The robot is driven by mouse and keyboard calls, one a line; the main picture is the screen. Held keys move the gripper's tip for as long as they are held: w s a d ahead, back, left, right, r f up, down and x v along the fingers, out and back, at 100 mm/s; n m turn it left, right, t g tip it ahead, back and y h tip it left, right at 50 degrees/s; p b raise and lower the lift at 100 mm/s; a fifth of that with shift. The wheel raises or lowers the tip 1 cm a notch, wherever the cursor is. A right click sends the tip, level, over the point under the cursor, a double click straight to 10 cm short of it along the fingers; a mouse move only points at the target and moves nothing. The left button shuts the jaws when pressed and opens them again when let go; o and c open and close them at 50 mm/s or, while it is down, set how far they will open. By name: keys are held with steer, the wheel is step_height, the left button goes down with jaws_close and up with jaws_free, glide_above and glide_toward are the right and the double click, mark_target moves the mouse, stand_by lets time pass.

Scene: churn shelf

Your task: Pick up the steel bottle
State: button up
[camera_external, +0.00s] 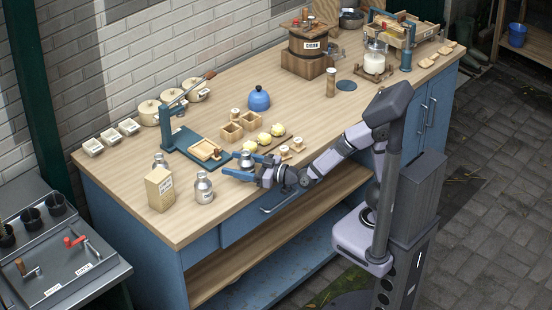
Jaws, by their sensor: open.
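Several small steel bottles stand on the wooden bench top in the external view. One steel bottle (203,188) stands upright near the front edge, right of a cream carton. Another steel bottle (160,161) stands farther back, partly hidden by the carton. A third steel bottle (246,160) is at my gripper (248,166), and its lower part is hidden. My gripper is low over the bench with its blue fingers open and pointing left. The third bottle appears between or just behind the fingers; I cannot tell whether they touch it.
The cream carton (160,189) stands at the front left. A blue lever press (190,145), wooden boxes (232,131) and yellow-topped pieces (264,139) are close behind my gripper. A blue kettle (259,99) stands farther back. The bench front between the near bottle and my gripper is clear.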

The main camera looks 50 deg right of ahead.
steer(key=shift+c, duration=0.2)
steer(key=shift+r, duration=0.1)
steer(key=c, duration=1.3)
steer(key=shift+r, duration=0.1)
step_height(320, 180, up, 10)
steer(key=p, duration=0.3)
